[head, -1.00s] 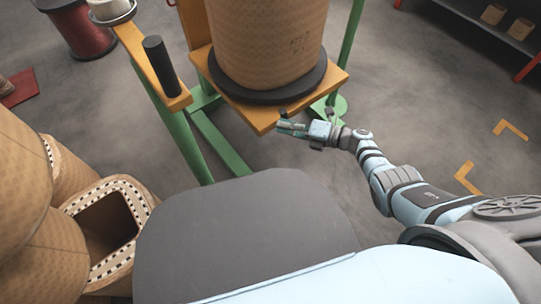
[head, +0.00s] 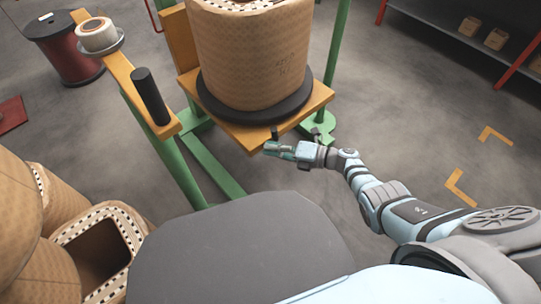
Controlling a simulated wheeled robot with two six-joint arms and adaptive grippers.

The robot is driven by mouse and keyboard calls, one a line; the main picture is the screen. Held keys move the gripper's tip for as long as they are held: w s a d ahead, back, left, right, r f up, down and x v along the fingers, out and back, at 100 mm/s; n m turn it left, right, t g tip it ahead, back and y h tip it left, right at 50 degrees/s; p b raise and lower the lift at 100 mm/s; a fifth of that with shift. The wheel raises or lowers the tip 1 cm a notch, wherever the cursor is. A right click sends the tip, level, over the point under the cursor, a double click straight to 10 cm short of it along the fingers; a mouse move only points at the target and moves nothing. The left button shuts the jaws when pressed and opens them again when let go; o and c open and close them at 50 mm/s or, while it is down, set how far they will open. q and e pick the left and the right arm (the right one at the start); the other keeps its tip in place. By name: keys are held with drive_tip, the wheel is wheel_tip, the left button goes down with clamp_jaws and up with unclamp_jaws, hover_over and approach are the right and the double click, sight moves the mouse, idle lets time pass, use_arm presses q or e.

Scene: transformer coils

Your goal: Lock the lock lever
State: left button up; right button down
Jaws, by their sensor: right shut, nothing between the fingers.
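A tan wrapped coil (head: 250,65) stands upright on a black round base (head: 222,106) on an orange platform (head: 238,137) of a green-framed stand. A small dark peg (head: 274,132), possibly the lock lever, sticks up at the platform's front edge. My right gripper (head: 272,150) is shut and empty, just in front of that edge and close to the peg. Whether it touches the peg cannot be told. My left gripper is out of view.
An orange arm (head: 120,70) of the stand carries a black upright handle (head: 150,96) and a white spool (head: 97,34). Hollow tan coils (head: 100,248) stand at lower left. A dark red reel (head: 70,50) and a shelf (head: 470,38) are farther back. Floor at right is clear.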

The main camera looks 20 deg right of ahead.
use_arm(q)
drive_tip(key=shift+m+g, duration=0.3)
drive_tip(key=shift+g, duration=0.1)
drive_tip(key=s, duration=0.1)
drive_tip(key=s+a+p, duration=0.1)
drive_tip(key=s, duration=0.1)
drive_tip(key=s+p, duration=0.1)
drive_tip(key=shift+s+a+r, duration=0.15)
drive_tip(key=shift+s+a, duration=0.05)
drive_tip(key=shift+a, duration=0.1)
use_arm(e)
drive_tip(key=s+d, duration=0.6)
drive_tip(key=s, duration=0.1)
drive_tip(key=shift+s+r, duration=0.25)
drive_tip(key=shift+r, duration=0.05)
